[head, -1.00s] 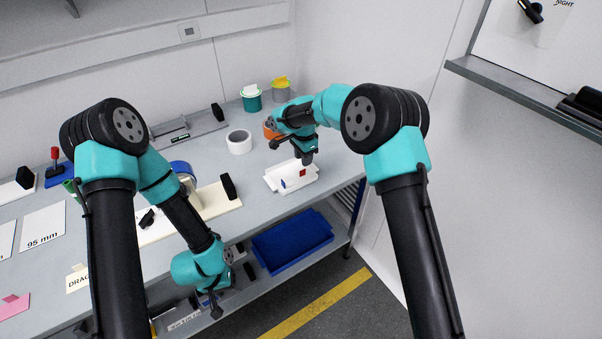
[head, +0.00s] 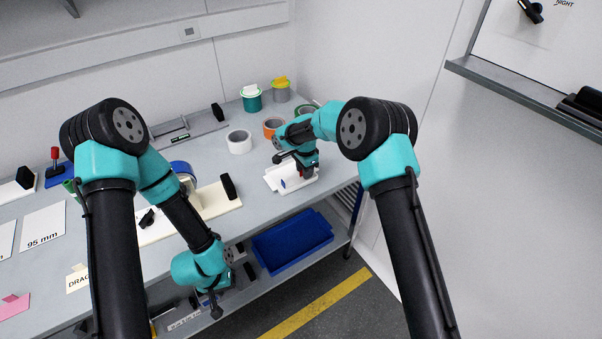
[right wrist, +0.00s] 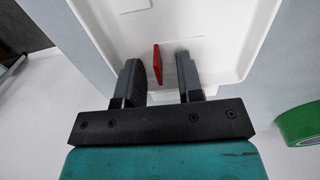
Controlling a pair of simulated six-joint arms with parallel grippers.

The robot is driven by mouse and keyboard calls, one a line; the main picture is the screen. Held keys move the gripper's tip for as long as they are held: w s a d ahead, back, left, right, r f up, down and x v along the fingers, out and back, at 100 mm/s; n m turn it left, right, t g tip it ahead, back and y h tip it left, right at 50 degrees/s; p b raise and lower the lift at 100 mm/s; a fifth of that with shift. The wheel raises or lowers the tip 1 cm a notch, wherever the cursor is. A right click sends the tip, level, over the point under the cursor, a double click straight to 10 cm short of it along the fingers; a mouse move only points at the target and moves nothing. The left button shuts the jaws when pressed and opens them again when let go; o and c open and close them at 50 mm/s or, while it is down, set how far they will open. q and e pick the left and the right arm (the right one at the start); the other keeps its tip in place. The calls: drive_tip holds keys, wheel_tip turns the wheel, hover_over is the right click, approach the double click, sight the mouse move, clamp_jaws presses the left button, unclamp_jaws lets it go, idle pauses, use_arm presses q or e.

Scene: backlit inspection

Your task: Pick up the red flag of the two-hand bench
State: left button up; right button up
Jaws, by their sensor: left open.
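The red flag (right wrist: 157,64) stands in a white tray (right wrist: 230,50) in the right wrist view, a thin upright plate between the fingers. My right gripper (right wrist: 160,72) is open around it, with a gap on the right and the left finger nearer. In the head view my right gripper (head: 306,174) is down at the white tray (head: 276,184) and hides most of the flag. My left gripper (head: 215,312) hangs open and empty in front of the bench edge.
A roll of white tape (head: 239,142) and an orange roll (head: 272,126) stand behind the tray. A green roll (right wrist: 301,124) lies at its right side. A blue bin (head: 292,242) sits on the shelf below. A wall bounds the right.

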drive_tip(key=shift+c, duration=0.2)
idle(0.3)
clamp_jaws()
